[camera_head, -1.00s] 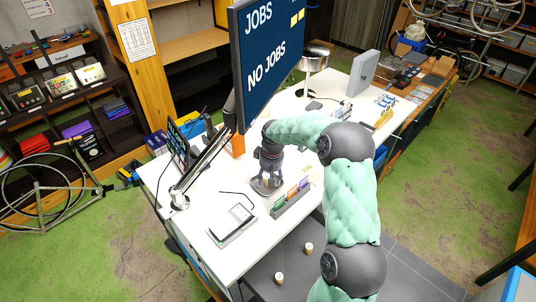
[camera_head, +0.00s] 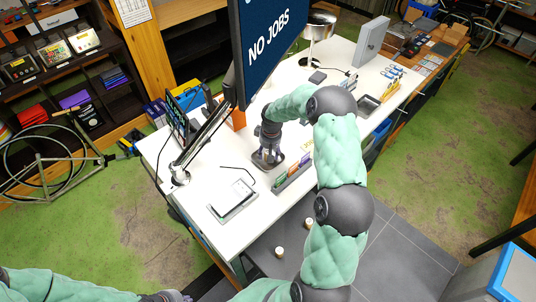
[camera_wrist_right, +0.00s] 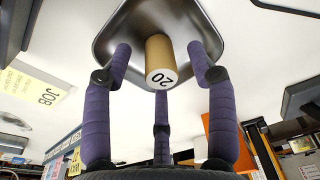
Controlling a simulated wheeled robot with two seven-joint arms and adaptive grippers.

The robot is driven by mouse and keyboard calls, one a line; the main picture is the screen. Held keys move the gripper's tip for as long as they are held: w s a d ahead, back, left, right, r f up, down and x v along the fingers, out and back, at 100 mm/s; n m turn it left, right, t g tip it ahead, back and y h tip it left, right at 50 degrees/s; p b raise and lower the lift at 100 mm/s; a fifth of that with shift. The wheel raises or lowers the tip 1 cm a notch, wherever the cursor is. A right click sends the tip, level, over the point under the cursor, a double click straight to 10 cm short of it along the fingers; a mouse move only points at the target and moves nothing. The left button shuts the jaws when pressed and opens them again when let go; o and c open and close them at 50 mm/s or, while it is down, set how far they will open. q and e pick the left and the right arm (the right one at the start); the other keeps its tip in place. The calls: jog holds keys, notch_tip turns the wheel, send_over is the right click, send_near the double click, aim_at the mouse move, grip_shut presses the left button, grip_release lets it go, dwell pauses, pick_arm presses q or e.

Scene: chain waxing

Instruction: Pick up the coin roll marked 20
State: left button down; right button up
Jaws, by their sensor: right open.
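The coin roll marked 20 (camera_wrist_right: 159,62) is a tan cylinder with a pale end showing the number in the right wrist view. It stands out from a grey metal tray (camera_wrist_right: 190,18). My right gripper (camera_wrist_right: 161,65) is open, with its purple fingers around the roll and gaps visible beside it. In the head view my right gripper (camera_head: 268,157) is low over the small tray on the white desk and hides the roll. My left gripper (camera_head: 170,297) shows only partly at the bottom edge, so its jaw state is unclear.
A rack of coloured cards (camera_head: 291,174) stands close right of the tray. A tablet-like device (camera_head: 233,201) lies in front and a large monitor (camera_head: 265,45) rises behind. Two small cylinders (camera_head: 280,252) are below the desk edge. Desk space (camera_head: 225,160) left of the tray is clear.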

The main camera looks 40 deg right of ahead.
jog(key=shift+w+d+f, duration=0.1)
jog(key=shift+w+f, duration=0.05)
jog(key=shift+f, duration=0.6)
jog(key=shift+w+f, duration=0.15)
jog(key=shift+f, duration=0.55)
jog(key=shift+c, duration=0.3)
grip_shut()
jog(key=shift+r, duration=0.1)
